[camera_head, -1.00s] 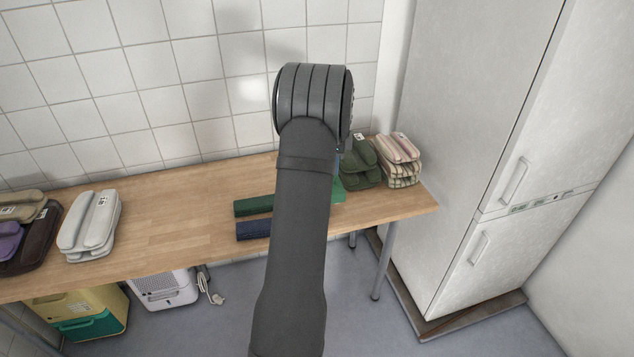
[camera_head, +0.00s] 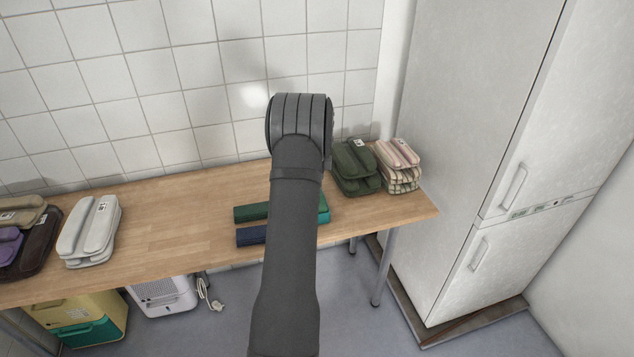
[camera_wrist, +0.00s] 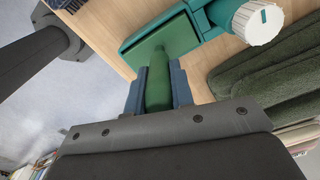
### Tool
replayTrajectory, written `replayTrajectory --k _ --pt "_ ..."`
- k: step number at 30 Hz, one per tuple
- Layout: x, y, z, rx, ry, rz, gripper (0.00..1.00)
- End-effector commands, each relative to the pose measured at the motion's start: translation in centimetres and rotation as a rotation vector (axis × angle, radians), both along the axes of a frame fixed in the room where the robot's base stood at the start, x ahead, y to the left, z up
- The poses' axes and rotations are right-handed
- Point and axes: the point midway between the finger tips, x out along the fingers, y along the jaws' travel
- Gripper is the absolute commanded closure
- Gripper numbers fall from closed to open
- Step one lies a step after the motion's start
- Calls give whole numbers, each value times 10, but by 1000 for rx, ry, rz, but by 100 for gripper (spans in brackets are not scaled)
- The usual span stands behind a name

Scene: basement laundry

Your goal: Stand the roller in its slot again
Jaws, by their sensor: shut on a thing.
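In the wrist view, my gripper (camera_wrist: 159,74) is shut on a green roller (camera_wrist: 158,92), with a blue-grey finger on each side. The roller's far end points at a green surface on a teal holder (camera_wrist: 198,24) with a white ribbed knob (camera_wrist: 258,24). I cannot tell whether the roller touches the holder or sits in its slot. In the head view, my arm hides the gripper and roller. A bit of the teal holder (camera_head: 323,208) shows just right of my arm, on the wooden table.
Dark green folded towels (camera_head: 354,168) and striped ones (camera_head: 399,165) lie right of the holder. A green bar (camera_head: 252,212) and a dark blue bar (camera_head: 251,236) lie left of my arm. A tall white fridge (camera_head: 470,130) stands at right. The table's left middle (camera_head: 170,220) is clear.

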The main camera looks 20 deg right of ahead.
Motion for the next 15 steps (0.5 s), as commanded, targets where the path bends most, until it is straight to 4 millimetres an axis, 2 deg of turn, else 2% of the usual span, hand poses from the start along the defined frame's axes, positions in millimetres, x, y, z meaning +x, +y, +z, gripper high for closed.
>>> replayTrajectory --k 4,5,7,15 --pt "0 0 -3 0 0 0 97" --pt "0 0 -3 0 0 0 73" --pt "0 0 -3 0 0 0 59" --pt "0 0 -3 0 0 0 57"
